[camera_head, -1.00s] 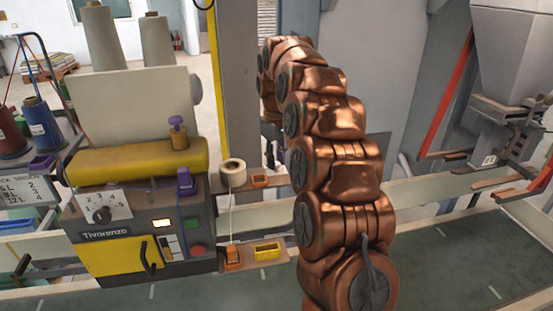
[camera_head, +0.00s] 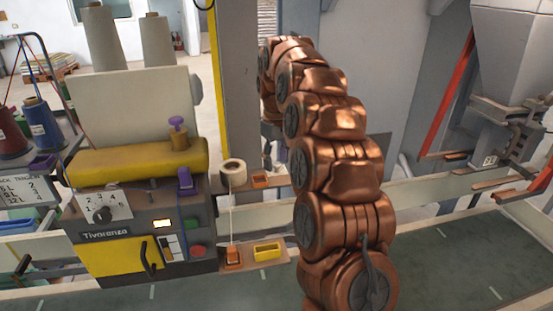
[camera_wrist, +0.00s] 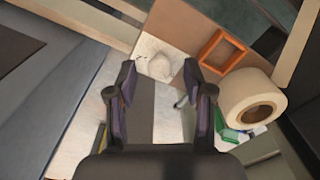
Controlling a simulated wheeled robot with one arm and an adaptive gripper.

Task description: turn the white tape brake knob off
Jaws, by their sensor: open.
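A pale rounded knob-like piece (camera_wrist: 160,66), which looks like the white tape brake knob, sits on a whitish plate in the wrist view. Its exact turn position is too blurred to tell. My gripper (camera_wrist: 160,80) is open and empty, its two dark fingers on either side of the knob in the picture. I cannot tell how far apart in depth they are, and no contact shows. A cream tape roll (camera_wrist: 255,104) lies to the right of the knob; it also shows in the head view (camera_head: 233,172). I cannot make out the knob in the head view.
An orange open tray (camera_wrist: 222,50) lies on the brown board beside the tape roll. In the head view, the yellow-and-grey sewing machine (camera_head: 140,165) stands left of my arm. A yellow tray (camera_head: 267,249) sits on a lower shelf. A hopper (camera_head: 512,60) is far right.

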